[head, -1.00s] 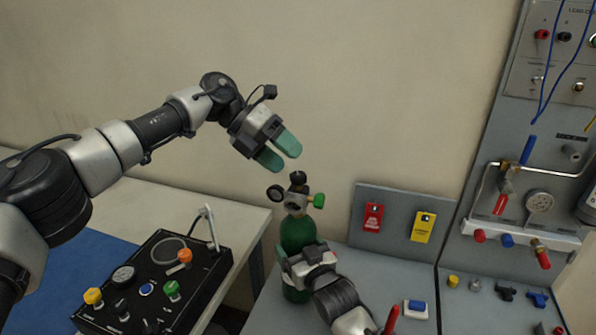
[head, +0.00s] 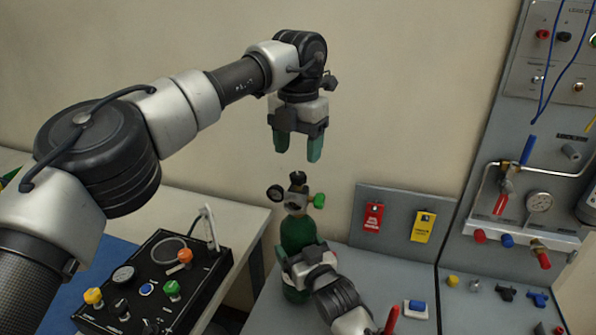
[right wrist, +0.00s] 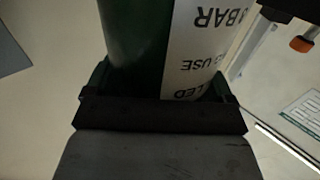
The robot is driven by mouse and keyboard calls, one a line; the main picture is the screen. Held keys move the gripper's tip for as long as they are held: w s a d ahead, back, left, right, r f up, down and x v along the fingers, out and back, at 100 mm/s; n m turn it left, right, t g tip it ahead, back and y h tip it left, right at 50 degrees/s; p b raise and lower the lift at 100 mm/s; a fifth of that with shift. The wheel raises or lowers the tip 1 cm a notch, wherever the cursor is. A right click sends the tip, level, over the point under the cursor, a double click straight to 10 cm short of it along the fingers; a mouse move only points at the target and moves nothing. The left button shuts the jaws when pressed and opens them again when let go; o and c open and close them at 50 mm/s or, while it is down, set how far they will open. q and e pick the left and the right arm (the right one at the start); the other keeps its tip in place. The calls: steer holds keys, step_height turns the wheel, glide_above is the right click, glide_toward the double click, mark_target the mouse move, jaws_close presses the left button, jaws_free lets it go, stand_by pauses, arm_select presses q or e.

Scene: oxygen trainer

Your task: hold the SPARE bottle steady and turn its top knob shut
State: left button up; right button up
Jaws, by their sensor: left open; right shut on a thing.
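The spare bottle (head: 298,233) is a green cylinder standing upright on the grey bench. Its regulator (head: 296,200) carries a round gauge at left, a green knob at right and a black top knob (head: 297,177). My right gripper (head: 300,262) is shut around the bottle's body. In the right wrist view the green bottle (right wrist: 137,50) and its white label (right wrist: 200,50) fill the space between the fingers. My left gripper (head: 297,152) is open and empty, pointing down, just above the top knob and apart from it.
A black panel box (head: 150,285) with coloured knobs sits on the left table. Red and yellow tags (head: 422,228) hang on a grey board behind the bench. A panel with pipes and a gauge (head: 538,203) stands at right. Small parts and a blue-topped block (head: 416,307) lie on the bench.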

mark_target(298, 175)
arm_select(q)
step_height(298, 175, down, 6)
steer(key=shift+r, duration=0.15)
steer(key=c, duration=0.9)
steer(key=shift+m, duration=3)
steer(key=o, duration=0.9)
